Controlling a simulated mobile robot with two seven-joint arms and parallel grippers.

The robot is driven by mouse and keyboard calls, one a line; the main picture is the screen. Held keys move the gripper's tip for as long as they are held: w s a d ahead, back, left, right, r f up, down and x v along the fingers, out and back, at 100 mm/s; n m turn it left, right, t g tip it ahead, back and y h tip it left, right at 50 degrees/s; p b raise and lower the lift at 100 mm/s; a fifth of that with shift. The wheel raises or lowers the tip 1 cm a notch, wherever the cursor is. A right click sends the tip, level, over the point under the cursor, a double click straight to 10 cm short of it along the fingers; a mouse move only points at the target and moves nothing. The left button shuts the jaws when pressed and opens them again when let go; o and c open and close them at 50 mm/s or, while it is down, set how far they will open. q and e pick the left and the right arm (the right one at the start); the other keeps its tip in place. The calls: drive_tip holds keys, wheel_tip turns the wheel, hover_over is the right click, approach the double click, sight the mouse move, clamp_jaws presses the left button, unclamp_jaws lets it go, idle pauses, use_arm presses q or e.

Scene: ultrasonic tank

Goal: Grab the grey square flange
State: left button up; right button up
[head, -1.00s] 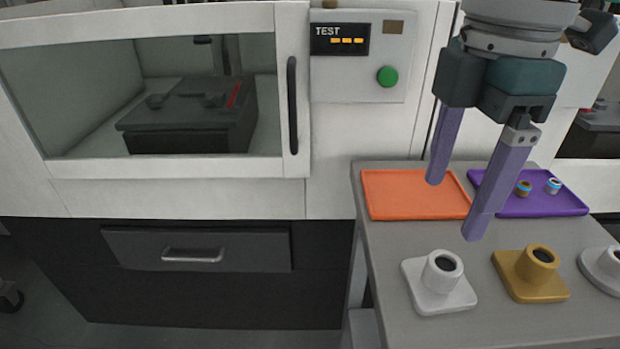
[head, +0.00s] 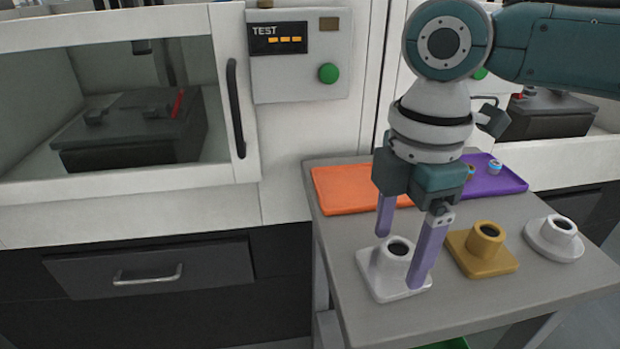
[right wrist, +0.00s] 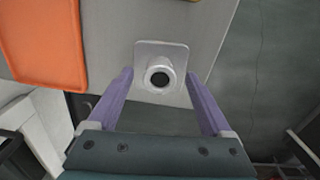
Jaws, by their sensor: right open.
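The grey square flange (head: 369,270) sits upright on the table, a light grey square plate with a short hollow neck. It also shows in the right wrist view (right wrist: 177,53), ahead of and between the fingers. My right gripper (head: 401,254) is open and empty, pointing down over this flange. In the head view one finger overlaps the flange's right side and the other is at its upper left. I cannot tell whether a finger touches it. My left gripper is out of view.
A gold square flange (head: 496,264) and a light round flange (head: 560,246) stand to the right. An orange tray (head: 340,191) and a purple tray (head: 508,183) with small rings lie behind. The cabinet with a green button (head: 328,73) is at the back left.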

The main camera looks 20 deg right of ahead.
clamp_jaws()
idle(0.5)
